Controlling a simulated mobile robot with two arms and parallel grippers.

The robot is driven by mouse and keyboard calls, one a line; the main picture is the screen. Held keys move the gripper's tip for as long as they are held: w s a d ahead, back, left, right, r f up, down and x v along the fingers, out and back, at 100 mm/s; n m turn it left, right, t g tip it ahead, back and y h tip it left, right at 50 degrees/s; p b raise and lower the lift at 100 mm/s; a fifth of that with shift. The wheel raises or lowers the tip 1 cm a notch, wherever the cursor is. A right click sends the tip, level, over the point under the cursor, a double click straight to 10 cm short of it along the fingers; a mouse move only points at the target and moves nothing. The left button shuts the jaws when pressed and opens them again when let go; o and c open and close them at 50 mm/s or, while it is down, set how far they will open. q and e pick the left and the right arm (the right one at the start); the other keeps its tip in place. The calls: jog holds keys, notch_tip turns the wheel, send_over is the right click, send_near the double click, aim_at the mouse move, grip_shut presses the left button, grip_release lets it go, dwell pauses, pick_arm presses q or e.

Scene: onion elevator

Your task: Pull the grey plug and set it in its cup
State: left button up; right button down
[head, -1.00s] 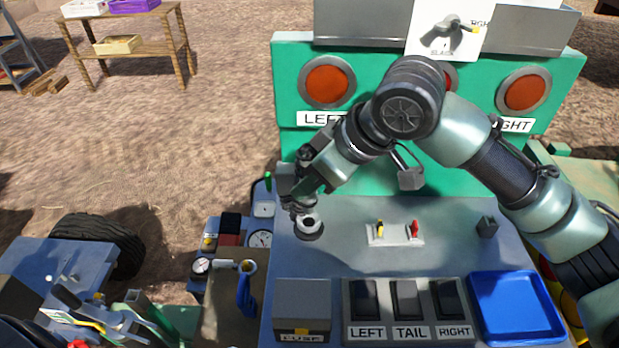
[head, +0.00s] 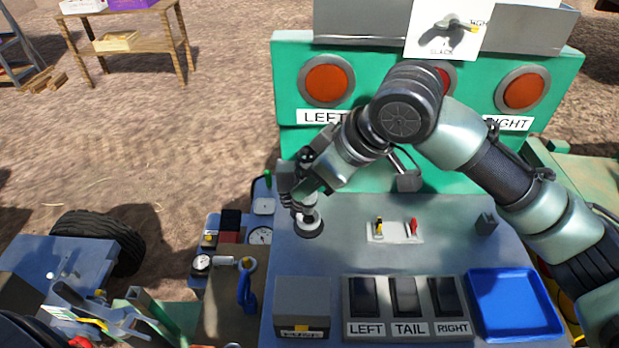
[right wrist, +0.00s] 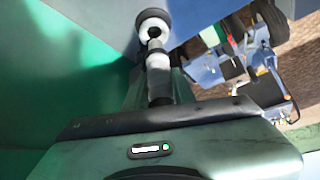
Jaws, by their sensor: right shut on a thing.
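My right gripper (head: 304,198) is at the left part of the grey panel, pointing down, shut on a small grey plug (head: 307,216). The plug is right above or in a round, dark-rimmed cup (head: 309,232); I cannot tell how deep it sits. In the right wrist view, pale rounded parts (right wrist: 157,61) show beyond the fingers, with a dark-rimmed round piece (right wrist: 154,17) behind them. The fingers hide part of the plug. My left gripper is not in view.
Yellow and red levers (head: 397,231), a small dark block (head: 486,223) and a blue tray (head: 514,305) are on the panel. Labelled rockers (head: 405,297) line its front. A green board (head: 430,130) with red lamps stands behind.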

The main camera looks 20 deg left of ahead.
aim_at(309, 200)
jog(key=shift+f+b, duration=0.3)
jog(key=shift+f, duration=1.1)
jog(key=shift+p, duration=0.5)
jog(key=shift+f, duration=0.75)
dwell(0.4)
jog(key=c, duration=1.1)
grip_release()
jog(key=o, duration=0.4)
